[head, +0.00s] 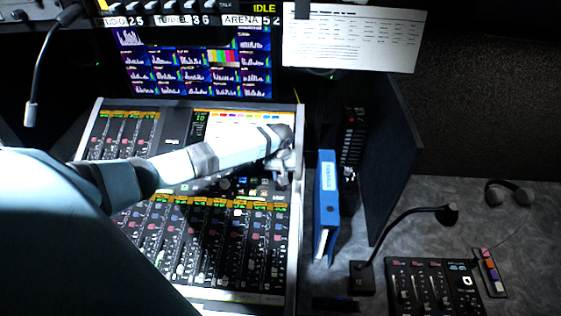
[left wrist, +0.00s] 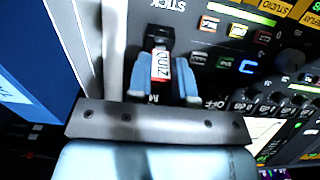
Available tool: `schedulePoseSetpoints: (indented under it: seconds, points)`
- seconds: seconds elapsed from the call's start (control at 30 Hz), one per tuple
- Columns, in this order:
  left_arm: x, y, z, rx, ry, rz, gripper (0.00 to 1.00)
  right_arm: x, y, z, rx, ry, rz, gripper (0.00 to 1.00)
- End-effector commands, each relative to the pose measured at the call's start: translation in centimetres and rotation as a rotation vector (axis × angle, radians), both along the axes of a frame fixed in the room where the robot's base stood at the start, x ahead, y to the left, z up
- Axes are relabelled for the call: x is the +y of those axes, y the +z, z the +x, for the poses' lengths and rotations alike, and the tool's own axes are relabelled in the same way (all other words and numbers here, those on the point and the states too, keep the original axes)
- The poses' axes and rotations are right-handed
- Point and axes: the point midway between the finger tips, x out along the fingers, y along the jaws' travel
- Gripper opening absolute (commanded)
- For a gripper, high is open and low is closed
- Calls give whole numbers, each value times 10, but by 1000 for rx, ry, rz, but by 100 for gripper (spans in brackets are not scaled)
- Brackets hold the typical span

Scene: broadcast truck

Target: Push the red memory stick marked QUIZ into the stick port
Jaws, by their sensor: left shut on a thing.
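The red memory stick (left wrist: 160,66) shows its white QUIZ label in the left wrist view. My left gripper (left wrist: 163,92) is shut on it, with a blue-grey finger on each side. The stick's far end meets a black stick port (left wrist: 159,38) beside the printed word STICK on the console. I cannot tell how deep it sits in the port. In the head view my left gripper (head: 282,178) is over the right edge of the mixing console, and the stick is too small to make out there. My right gripper is not in view.
The mixing console (head: 298,210) has many faders and lit keys around the gripper. A blue binder (head: 328,205) stands close to its right edge. Further right are a gooseneck microphone (head: 400,218), a small control panel (head: 436,288) and a headset (head: 508,192). Screens (head: 195,65) stand behind.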

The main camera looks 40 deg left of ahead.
Motion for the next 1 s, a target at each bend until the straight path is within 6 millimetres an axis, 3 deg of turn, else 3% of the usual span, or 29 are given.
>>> schedulePoseSetpoints:
  seconds: [0.47, 0.5, 0.6, 1.0]
  points:
    - [-1, -13, 0, -1, 0, -1, 0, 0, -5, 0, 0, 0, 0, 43]
    - [0, -12, 0, -1, 0, -1, 27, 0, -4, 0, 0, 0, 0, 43]
    - [0, -12, 0, -1, 0, -1, 50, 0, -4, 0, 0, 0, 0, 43]
    - [0, -4, 1, -1, -1, 0, 50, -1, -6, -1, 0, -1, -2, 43]
